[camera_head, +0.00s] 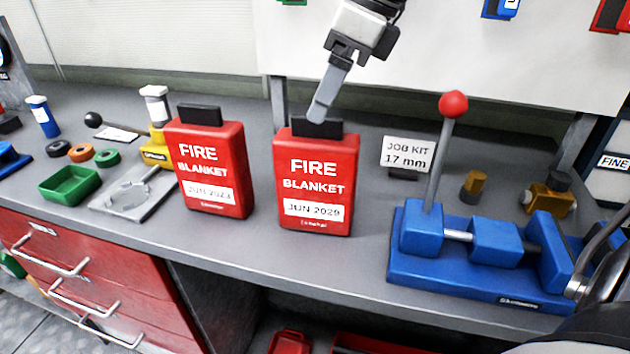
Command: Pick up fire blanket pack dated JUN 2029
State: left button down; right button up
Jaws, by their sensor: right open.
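Two red fire blanket packs stand upright on the grey workbench. The right-hand pack (316,185) has a white label that reads JUN 2029. The left-hand pack (208,168) has a similar label starting JUN 202; its last digit is hard to read. Each pack has a black tab on top. My right gripper (321,112) comes down from above to the black tab (304,127) of the right-hand pack. It is open, seen side-on, with its fingertips overlapping the tab in the picture. I cannot tell whether they touch it. My left gripper is not in view.
A blue vise (470,265) with a red-knobbed lever stands to the right. A green tray (69,186) and a grey plate (110,205) lie at left. Bare bench runs in front of the packs.

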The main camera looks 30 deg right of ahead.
aim_at(312, 136)
jog(key=shift+x, duration=1.25)
jog(key=x, duration=0.4)
jog(key=shift+s+d+f+p, duration=0.2)
jog(key=shift+d+f+p, duration=0.05)
jog(key=shift+f+p, duration=0.05)
jog(key=shift+w+a+f, duration=0.1)
jog(key=shift+f, duration=0.2)
jog(key=shift+r, duration=0.1)
grip_shut()
